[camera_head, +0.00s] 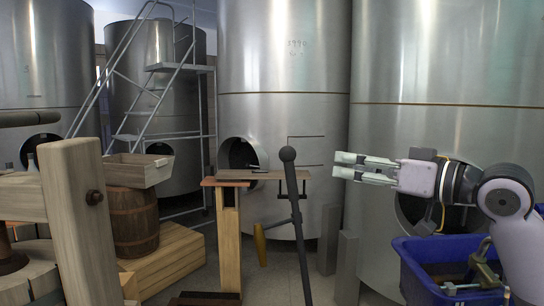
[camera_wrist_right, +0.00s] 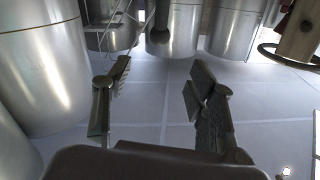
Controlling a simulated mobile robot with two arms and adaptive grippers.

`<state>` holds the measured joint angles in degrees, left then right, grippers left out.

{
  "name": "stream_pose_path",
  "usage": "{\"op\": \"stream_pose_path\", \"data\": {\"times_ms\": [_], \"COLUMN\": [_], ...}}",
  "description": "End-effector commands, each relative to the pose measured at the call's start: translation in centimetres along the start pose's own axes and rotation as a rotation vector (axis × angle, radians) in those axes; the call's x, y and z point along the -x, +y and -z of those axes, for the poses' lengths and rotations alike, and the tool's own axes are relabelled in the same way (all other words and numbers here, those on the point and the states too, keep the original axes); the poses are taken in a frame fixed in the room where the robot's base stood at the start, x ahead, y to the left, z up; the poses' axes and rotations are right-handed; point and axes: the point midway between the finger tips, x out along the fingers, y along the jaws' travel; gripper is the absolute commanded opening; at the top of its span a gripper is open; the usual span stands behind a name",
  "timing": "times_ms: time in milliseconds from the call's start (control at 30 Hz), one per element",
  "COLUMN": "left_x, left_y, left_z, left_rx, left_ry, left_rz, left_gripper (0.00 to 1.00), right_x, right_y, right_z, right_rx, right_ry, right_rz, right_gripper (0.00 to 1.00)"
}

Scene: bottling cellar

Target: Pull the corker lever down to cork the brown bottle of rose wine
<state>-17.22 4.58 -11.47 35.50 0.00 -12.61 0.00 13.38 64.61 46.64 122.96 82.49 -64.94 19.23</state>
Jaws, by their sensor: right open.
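The dark corker lever (camera_head: 297,215) with a round knob on top stands nearly upright, leaning slightly, in the head view. A short bar branches from it to a yellow-brown grip-like piece (camera_head: 260,244). It stands beside a wooden post (camera_head: 229,240) with a small reddish board on top. I cannot make out the brown bottle in either view. My right gripper (camera_head: 345,166) is open and empty, to the right of the lever's knob, fingers pointing left. My left gripper is not in view.
Large steel tanks (camera_head: 285,60) line the back. A blue crate (camera_head: 415,278) with metal parts sits under my right arm. A wooden frame (camera_head: 80,225) stands at the left front, with a barrel (camera_head: 134,225) and open wooden box (camera_head: 140,174) behind it.

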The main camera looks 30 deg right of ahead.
Motion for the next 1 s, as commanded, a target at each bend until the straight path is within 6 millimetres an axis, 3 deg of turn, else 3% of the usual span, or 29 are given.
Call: {"op": "stream_pose_path", "data": {"times_ms": [167,500,1000], "left_x": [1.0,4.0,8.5], "left_y": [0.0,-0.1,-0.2], "left_z": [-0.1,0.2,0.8], "left_rx": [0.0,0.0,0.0], "left_ry": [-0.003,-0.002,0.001], "left_rz": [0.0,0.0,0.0], "left_gripper": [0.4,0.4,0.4], "right_x": [-1.6,-7.4,-14.3], "right_y": [-0.3,-0.3,-0.4], "right_z": [0.4,0.6,0.6], "right_rx": [0.002,0.002,0.0], "right_ry": [-0.003,-0.001,0.003], "right_rz": [0.004,0.004,0.005], "right_gripper": [0.52,0.52,0.52]}}
